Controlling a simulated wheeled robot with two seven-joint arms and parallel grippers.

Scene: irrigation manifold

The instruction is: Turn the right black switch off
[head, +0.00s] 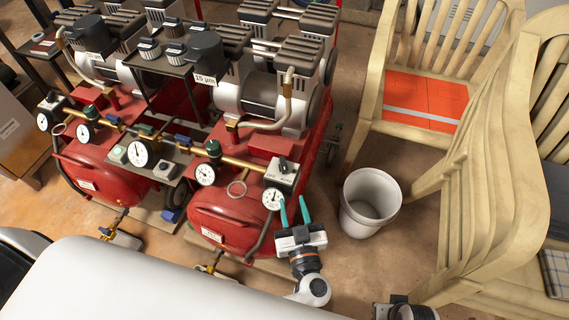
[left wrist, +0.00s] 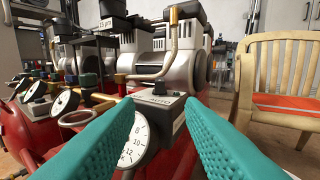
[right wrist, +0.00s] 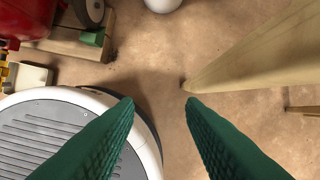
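The right black switch (head: 283,164) is a small black knob on top of a grey box (head: 281,176) at the right end of the right compressor's brass pipe. In the left wrist view the black knob (left wrist: 177,83) sits on the box marked AUTO, straight ahead beyond the fingertips. My left gripper (head: 294,208) is open and empty, just in front of and below the box, with its teal fingers apart. The fingers do not appear to touch the switch. My right gripper (right wrist: 159,102) is open and empty above the floor. The knob's exact setting is too small to read.
A similar black switch (head: 52,96) sits on the left compressor. A gauge (head: 271,198) hangs just below the right switch box. A white bucket (head: 369,200) and wooden chairs (head: 480,180) stand to the right. A silver motor (head: 262,98) is behind the box.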

